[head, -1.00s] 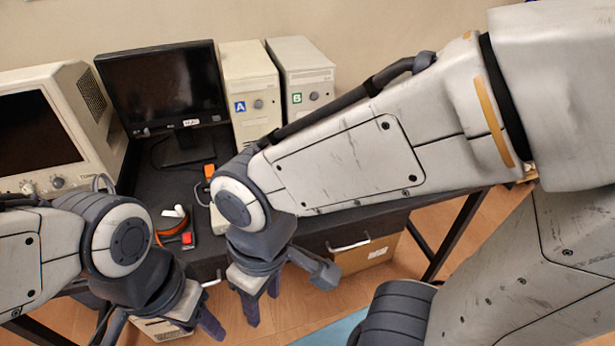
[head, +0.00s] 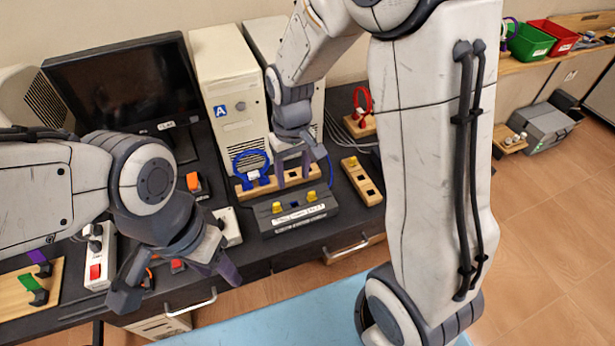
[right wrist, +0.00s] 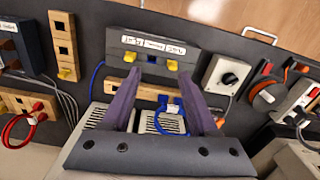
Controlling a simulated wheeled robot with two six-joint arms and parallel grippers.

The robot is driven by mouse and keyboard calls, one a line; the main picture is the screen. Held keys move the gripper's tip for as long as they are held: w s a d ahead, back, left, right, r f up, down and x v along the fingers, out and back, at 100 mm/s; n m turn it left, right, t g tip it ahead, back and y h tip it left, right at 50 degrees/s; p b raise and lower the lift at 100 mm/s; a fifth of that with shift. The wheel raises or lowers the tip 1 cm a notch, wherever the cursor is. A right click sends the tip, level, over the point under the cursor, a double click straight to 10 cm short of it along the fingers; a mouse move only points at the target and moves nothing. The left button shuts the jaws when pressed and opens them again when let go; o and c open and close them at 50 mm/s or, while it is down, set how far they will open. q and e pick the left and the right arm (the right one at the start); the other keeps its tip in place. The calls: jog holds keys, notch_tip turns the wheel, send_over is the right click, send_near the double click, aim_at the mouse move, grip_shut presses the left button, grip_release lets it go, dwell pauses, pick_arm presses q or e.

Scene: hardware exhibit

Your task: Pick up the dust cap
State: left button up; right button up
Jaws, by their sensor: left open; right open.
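A dark grey panel box (head: 292,217) with white labels stands near the table's front edge; it also shows in the right wrist view (right wrist: 117,42). Two small yellow caps sit on it, a left one (head: 277,206) and a right one (head: 311,196). I cannot tell which yellow piece is the dust cap. My right gripper (head: 293,178) is open and empty, above and behind the box. In the right wrist view its fingers (right wrist: 161,78) point toward the box, apart from the caps. My left gripper (head: 175,283) is open and empty at the table's front edge, left of the box.
A wooden rack (head: 258,190) with a blue cable loop stands just behind the box. A wooden block (head: 362,181) with square holes lies to its right. A red loop stand (head: 361,112) is behind. A white dial box (head: 229,227) is left. Tower A (head: 228,90) rises behind.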

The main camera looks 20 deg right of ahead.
jog(key=m, duration=0.1)
send_over(312, 192)
notch_tip(312, 192, down, 3)
jog(key=f, duration=0.2)
jog(key=f+p, duration=0.1)
jog(key=f, duration=0.1)
jog(key=shift+s+a, duration=0.1)
jog(key=shift+a, duration=0.15)
jog(key=shift+f, duration=0.5)
notch_tip(312, 192, down, 4)
jog(key=shift+d+f+p, duration=0.1)
jog(key=shift+d+p, duration=0.05)
jog(key=shift+p, duration=0.7)
jog(key=shift+f, duration=0.5)
grip_shut()
